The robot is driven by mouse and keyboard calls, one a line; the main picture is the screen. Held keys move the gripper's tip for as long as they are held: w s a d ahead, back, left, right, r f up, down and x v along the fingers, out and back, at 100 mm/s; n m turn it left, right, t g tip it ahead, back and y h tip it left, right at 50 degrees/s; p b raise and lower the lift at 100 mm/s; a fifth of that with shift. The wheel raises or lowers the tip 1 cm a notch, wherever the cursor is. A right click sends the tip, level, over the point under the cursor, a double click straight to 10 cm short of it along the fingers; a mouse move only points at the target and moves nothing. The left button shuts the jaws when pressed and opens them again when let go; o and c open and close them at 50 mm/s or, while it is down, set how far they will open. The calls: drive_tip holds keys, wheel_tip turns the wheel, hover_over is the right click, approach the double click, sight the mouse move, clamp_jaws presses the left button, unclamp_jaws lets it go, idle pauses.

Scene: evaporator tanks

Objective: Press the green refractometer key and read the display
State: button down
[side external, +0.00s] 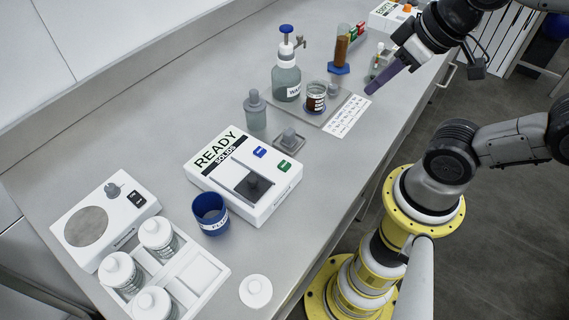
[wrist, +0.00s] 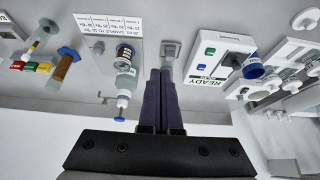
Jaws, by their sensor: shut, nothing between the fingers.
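The white refractometer (side external: 262,205) sits in the middle of the bench, its display (side external: 215,148) reading "READY" with "SOLIDS" below. In the wrist view the green key (wrist: 210,51) and the display (wrist: 208,82) show right of the fingers. My gripper (side external: 371,90) is shut and empty, above the bench's far right part, well away from the refractometer. Its purple fingers show together in the wrist view (wrist: 160,72).
Between them stand a grey bottle (side external: 255,112), a pump wash bottle (side external: 287,82), a sample jar (side external: 316,98) on a tray and a printed card (side external: 348,116). A blue cup (side external: 210,213) is close to the refractometer's left.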

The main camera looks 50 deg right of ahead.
drive_tip(key=w+d+n+t+h, duration=0.1)
drive_tip(key=w+d+n+h, duration=0.1)
drive_tip(key=w+d+n, duration=0.3)
drive_tip(key=n+t+y, duration=0.3)
drive_tip(key=n, duration=2)
hover_over(284, 166)
wheel_tip(284, 166, down, 4)
drive_tip(key=shift+s+f, duration=0.1)
drive_tip(key=shift+s, duration=0.5)
drive_tip(key=shift+f, duration=4.4)
drive_tip(key=shift+d+f, duration=0.1)
drive_tip(key=shift+f, duration=0.05)
